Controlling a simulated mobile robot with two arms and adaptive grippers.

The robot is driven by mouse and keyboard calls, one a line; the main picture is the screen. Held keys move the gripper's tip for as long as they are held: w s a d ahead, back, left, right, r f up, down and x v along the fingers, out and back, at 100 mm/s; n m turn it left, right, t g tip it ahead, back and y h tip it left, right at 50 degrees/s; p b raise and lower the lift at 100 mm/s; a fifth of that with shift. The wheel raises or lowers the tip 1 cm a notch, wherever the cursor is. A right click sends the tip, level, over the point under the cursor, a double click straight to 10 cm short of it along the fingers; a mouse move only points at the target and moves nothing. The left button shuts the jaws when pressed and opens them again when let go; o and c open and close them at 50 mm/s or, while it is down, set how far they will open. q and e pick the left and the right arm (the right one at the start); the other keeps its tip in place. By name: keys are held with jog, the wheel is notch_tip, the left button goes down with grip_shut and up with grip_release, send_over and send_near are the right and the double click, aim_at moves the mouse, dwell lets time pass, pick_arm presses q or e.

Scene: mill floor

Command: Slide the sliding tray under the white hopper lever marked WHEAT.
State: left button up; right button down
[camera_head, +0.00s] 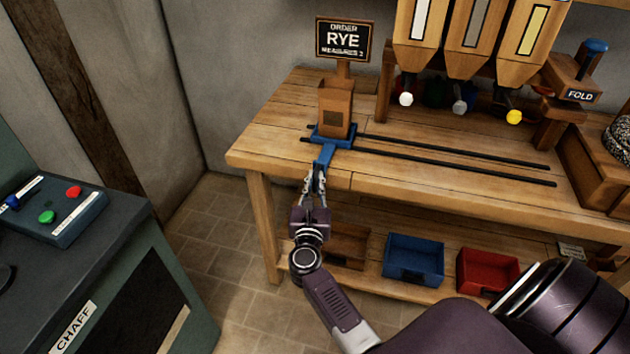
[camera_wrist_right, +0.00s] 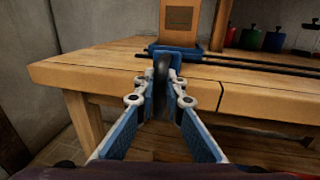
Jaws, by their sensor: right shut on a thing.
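The blue sliding tray (camera_head: 343,142) sits at the left end of two black rails on the wooden bench, with an open brown paper bag (camera_head: 336,108) upright on it. The right wrist view shows the fingers (camera_wrist_right: 167,95) closed around the handle, below the tray (camera_wrist_right: 180,52). The white hopper lever (camera_head: 406,99) hangs under the leftmost hopper, right of the tray. The grey lever (camera_head: 459,106) and yellow lever (camera_head: 514,117) are farther right. No WHEAT label is readable. My left gripper is out of view.
The rails (camera_head: 450,157) run clear to the right along the bench. An order sign (camera_head: 343,40) reading RYE stands behind the bag. A FOLD device (camera_head: 580,95) is at the right. Blue (camera_head: 413,259) and red (camera_head: 487,271) bins sit on the lower shelf.

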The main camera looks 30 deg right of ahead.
jog(key=s+d, duration=0.8)
jog(key=s, duration=0.1)
jog(key=s+d, duration=0.4)
jog(key=s, duration=0.1)
jog(key=shift+s+d, duration=0.15)
jog(key=shift+s, duration=0.1)
jog(key=shift+f, duration=0.1)
jog(key=c, duration=2.3)
grip_release()
jog(key=v, duration=1.2)
